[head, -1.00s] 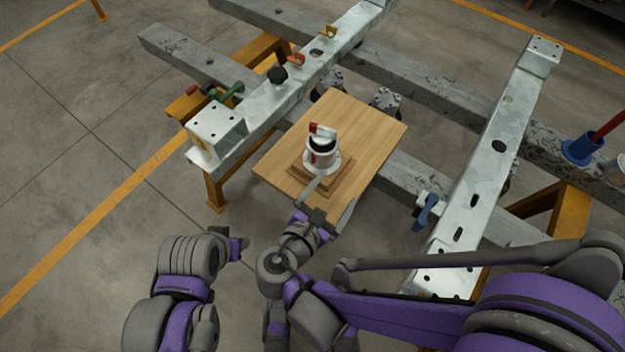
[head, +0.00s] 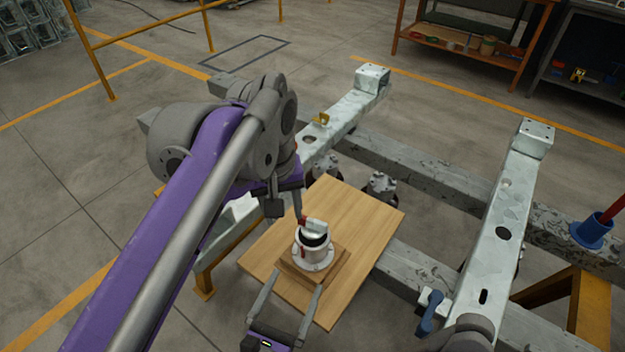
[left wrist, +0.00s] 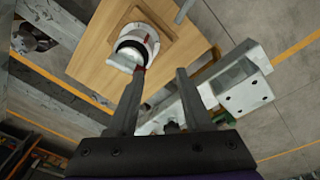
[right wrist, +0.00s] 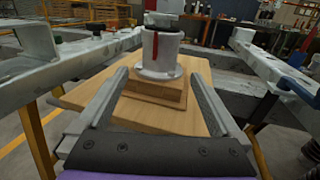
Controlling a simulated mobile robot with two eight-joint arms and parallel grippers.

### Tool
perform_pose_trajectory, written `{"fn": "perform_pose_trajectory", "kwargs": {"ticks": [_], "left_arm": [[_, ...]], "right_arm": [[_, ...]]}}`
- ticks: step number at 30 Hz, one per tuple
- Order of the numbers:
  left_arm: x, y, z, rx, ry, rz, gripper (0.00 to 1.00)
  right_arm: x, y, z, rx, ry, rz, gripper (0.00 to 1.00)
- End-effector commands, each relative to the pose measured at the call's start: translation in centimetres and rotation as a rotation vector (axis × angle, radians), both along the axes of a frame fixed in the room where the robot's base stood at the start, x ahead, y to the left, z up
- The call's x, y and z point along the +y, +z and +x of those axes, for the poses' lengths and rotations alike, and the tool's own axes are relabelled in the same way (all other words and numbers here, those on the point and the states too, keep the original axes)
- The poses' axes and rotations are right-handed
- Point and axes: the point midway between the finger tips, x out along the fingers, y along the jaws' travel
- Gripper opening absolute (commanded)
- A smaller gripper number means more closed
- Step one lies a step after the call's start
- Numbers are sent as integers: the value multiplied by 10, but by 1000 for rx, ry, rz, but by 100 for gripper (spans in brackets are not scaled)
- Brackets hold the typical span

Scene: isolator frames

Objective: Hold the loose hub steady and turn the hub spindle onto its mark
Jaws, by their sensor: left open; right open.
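The hub (head: 313,258) is a pale flanged cylinder with a dark ring, standing upright on a wooden block (head: 328,281) on a light board. The hub spindle (head: 314,225) on top has a silver piece with a red end. A red stripe runs down the hub's side in the right wrist view (right wrist: 156,44). My left gripper (head: 289,214) is open above the hub's left side; its fingers (left wrist: 158,73) point toward the spindle, one overlapping its edge in view. My right gripper (head: 298,281) is open, low before the hub, which shows between its fingertips (right wrist: 158,76).
The board (head: 366,222) rests across a frame of grey beams (head: 490,235). A blue clamp (head: 430,312) sits on the right beam, and a blue cup with a red handle (head: 590,232) stands farther right. Yellow rails (head: 95,45) are at the back left.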

Motion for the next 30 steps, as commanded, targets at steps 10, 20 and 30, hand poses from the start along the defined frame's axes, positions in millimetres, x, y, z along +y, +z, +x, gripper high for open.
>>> {"fn": "perform_pose_trajectory", "kwargs": {"ticks": [10, 20, 30], "left_arm": [[-50, 56, 16, 94, 75, 29, 50], [-53, 59, 16, 100, 84, 32, 50], [-53, 59, 15, 99, 83, 32, 50]], "right_arm": [[0, 0, 0, 0, 0, 0, 100], [-13, 0, 31, 0, -5, -1, 100], [-33, 0, 85, 0, -3, 0, 100]]}}
